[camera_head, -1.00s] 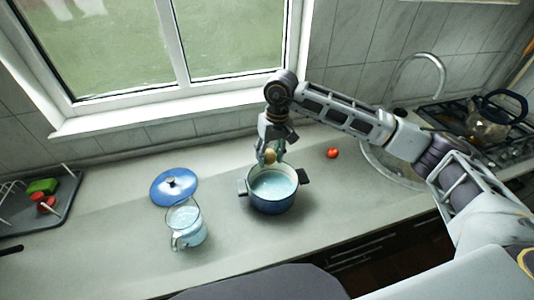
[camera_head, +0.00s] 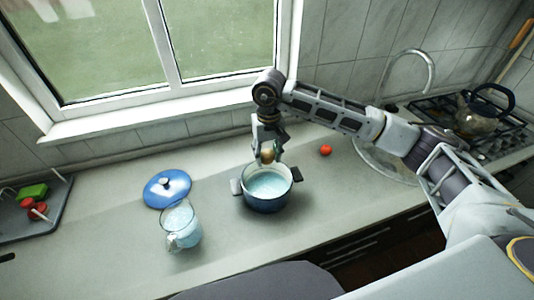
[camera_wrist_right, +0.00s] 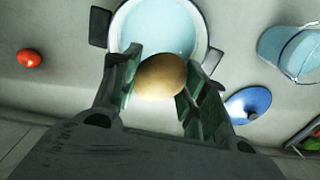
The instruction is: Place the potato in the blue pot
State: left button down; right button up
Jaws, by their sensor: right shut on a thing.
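The potato (camera_wrist_right: 160,77) is a tan, rounded thing held between the fingers of my right gripper (camera_head: 267,158). The gripper is shut on it, and the potato also shows in the head view (camera_head: 268,155). The blue pot (camera_head: 268,203) stands upright on the counter, uncovered, with pale blue liquid inside and a dark handle on each side. The potato is above the pot's back rim in the head view. In the right wrist view it overlaps the near rim of the pot (camera_wrist_right: 205,35). My left gripper is not in view.
A blue lid (camera_head: 167,188) lies on the counter left of the pot, with a glass jug (camera_head: 181,228) in front of it. A tomato (camera_head: 325,150) lies right of the pot by the sink (camera_head: 385,165). A dark tray (camera_head: 50,218) is at far left, a kettle (camera_head: 482,112) at far right.

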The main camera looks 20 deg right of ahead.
aim_at(267, 162)
jog(key=shift+f, duration=0.15)
notch_tip(267, 162, down, 11)
jog(key=b, duration=0.3)
dwell(1.1)
jog(key=o, duration=1.1)
jog(key=shift+r+p, duration=0.75)
jog(key=shift+r, duration=2.95)
